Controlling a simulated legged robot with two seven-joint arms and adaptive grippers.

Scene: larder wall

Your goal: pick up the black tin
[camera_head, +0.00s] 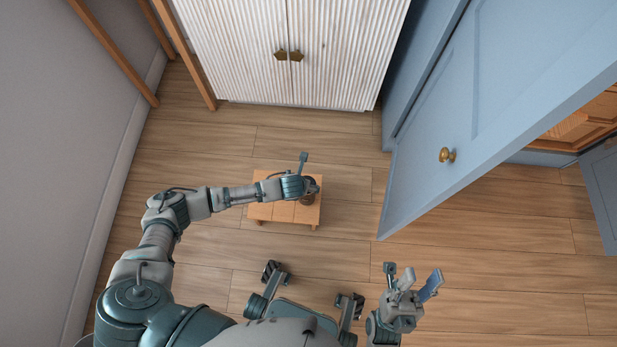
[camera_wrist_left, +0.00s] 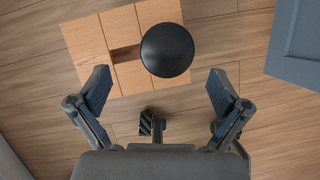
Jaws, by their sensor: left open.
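The black tin shows in the left wrist view as a round black top (camera_wrist_left: 167,50), over the right part of a small slatted wooden stool (camera_wrist_left: 88,48). In the head view the stool (camera_head: 270,213) stands on the floor, and the dark tin (camera_head: 308,198) is at its right side, partly hidden by my left gripper (camera_head: 309,175). My left gripper's spread fingers (camera_wrist_left: 160,95) are open and empty in the wrist view, with the tin beyond them and apart from them. My right gripper (camera_head: 412,280) is at the lower right of the head view, fingers spread, holding nothing visible.
A white ribbed cabinet (camera_head: 330,60) stands at the back. An open blue door (camera_head: 480,110) with a brass knob (camera_head: 446,155) juts in from the right. A grey wall (camera_head: 50,150) and wooden posts (camera_head: 180,50) are at the left. The floor around the stool is clear.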

